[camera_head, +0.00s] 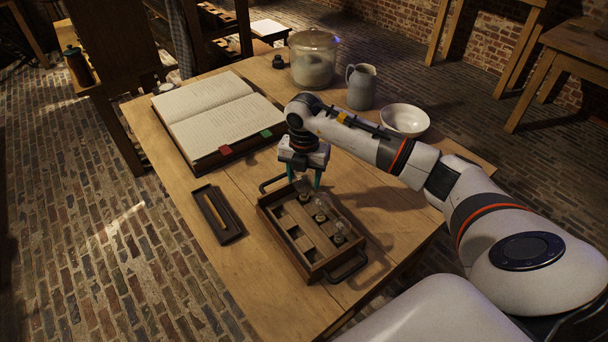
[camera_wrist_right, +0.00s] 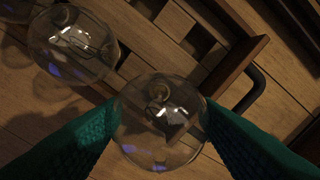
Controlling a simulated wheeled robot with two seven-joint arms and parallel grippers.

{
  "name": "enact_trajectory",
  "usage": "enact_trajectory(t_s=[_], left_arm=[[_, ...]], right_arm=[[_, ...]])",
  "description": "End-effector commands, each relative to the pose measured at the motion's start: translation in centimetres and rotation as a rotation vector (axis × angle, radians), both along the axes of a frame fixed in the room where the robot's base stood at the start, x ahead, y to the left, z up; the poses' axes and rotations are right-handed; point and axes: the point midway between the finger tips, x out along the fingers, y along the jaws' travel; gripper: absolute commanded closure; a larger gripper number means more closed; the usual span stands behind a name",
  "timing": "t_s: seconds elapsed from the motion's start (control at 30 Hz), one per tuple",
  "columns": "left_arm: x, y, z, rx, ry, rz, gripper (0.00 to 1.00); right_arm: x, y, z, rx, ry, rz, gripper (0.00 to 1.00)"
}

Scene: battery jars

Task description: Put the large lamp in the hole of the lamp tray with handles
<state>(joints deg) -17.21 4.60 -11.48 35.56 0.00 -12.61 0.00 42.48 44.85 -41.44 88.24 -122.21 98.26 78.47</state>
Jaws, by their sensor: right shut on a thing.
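The lamp tray (camera_head: 287,251) is a brown wooden box with square holes and a dark handle at each end, standing on the table. My right gripper (camera_head: 304,182) points down over its far end. In the right wrist view its green fingers (camera_wrist_right: 160,122) are shut on a clear glass lamp (camera_wrist_right: 158,132), one on each side of the bulb. The lamp is over or in the tray; I cannot tell whether its base is seated in a hole. Two more glass lamps (camera_head: 339,238) stand along the tray's right side, one large in the wrist view (camera_wrist_right: 72,45). My left gripper is not in view.
A small dark tray (camera_head: 228,234) with a yellow stick lies left of the lamp tray. An open book (camera_head: 215,115) lies behind it. The near-left tabletop is clear.

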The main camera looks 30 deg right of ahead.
Motion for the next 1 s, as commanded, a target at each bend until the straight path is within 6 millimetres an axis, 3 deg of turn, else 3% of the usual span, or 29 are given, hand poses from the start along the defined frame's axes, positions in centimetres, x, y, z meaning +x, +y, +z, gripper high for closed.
enact_trajectory(t_s=[0.2,0.23,0.37,0.73,1.0], left_arm=[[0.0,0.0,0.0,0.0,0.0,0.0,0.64],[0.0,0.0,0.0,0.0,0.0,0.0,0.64],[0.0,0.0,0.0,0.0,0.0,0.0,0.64],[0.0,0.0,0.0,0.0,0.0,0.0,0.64],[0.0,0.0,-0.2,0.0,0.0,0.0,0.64]], right_arm=[[0.0,0.0,0.0,0.0,0.0,0.0,0.73],[0.0,0.0,0.0,0.0,0.0,0.0,0.41],[0.0,0.0,0.0,0.0,0.0,0.0,0.21],[0.1,0.0,0.6,0.0,-0.002,0.0,0.21],[0.1,0.0,5.7,-0.001,-0.007,0.001,0.21]])
